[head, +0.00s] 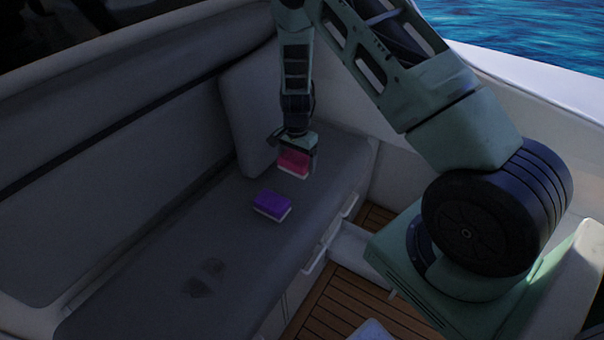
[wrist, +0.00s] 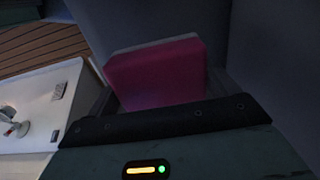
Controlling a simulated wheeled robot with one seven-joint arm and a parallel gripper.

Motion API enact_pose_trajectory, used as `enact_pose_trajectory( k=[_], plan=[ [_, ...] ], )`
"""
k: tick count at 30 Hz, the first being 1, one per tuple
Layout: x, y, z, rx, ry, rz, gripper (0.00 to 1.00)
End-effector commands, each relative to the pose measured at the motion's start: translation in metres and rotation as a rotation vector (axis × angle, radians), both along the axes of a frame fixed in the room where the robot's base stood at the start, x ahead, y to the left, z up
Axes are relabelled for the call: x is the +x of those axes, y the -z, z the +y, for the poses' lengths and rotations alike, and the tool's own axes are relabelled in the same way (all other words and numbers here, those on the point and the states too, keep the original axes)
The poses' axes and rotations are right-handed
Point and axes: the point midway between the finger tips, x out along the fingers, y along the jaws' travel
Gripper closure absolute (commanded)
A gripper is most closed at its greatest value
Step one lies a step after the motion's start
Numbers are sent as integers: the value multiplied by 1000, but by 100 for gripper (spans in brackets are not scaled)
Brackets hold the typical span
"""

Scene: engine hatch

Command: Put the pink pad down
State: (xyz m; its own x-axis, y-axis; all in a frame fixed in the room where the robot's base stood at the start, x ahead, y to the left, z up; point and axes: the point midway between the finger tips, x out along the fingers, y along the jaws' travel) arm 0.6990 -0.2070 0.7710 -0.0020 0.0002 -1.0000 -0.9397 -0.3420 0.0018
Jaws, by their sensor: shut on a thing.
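The pink pad (head: 293,163) has a pale underside and is in my gripper (head: 294,157), over the far end of the grey bench seat (head: 150,255). My gripper is shut on it. In the wrist view the pink pad (wrist: 158,73) shows just beyond the dark gripper edge (wrist: 165,120). I cannot tell whether the pad touches the seat. A purple pad (head: 271,205) with a pale underside lies on the seat, nearer than the pink pad and apart from it.
A grey cushion (head: 247,115) leans against the backrest (head: 110,145), close left of my gripper. Dark smudges (head: 205,278) mark the nearer seat. An open drawer (head: 350,246) juts out below the seat's right edge. A wooden floor (head: 345,305) lies to the right.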

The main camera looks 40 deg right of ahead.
Motion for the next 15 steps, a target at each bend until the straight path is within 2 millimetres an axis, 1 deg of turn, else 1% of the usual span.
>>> enact_pose_trajectory(
  k=[1,3,7,12,15],
  plan=[
    [-1,9,0,0,2,2,50],
    [-1,17,0,0,2,1,50],
    [0,28,0,0,0,0,50],
    [0,53,-1,0,1,1,50],
    [0,63,0,0,1,0,50]
  ],
)
